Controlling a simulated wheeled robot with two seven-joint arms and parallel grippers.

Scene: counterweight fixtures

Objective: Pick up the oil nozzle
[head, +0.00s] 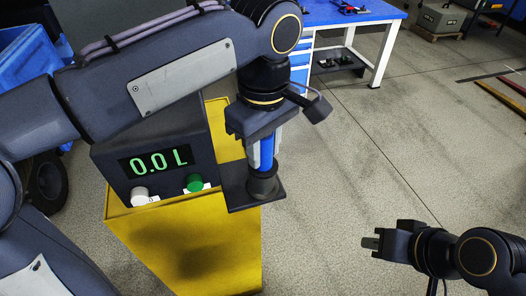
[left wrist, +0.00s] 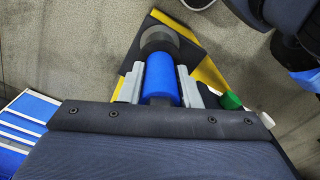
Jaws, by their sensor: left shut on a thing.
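The oil nozzle (head: 267,150) has a blue grip and stands upright, its lower end in a dark round cup on a dark bracket (head: 238,194). The bracket sticks out from the side of the yellow dispenser. My left gripper (head: 260,148) points down from above and is shut on the blue grip. In the left wrist view the grey fingers lie on either side of the blue nozzle (left wrist: 160,78). The nozzle's top is hidden by the gripper. My right gripper (head: 371,243) is apart at the lower right, over the floor; its finger gap is not clear.
The yellow dispenser (head: 190,250) carries a dark display (head: 155,161) reading 0.0 L, a white knob (head: 140,196) and a green button (head: 194,183). A blue workbench (head: 345,14) stands behind. A blue bin (head: 28,62) is at left. The floor at right is mostly clear.

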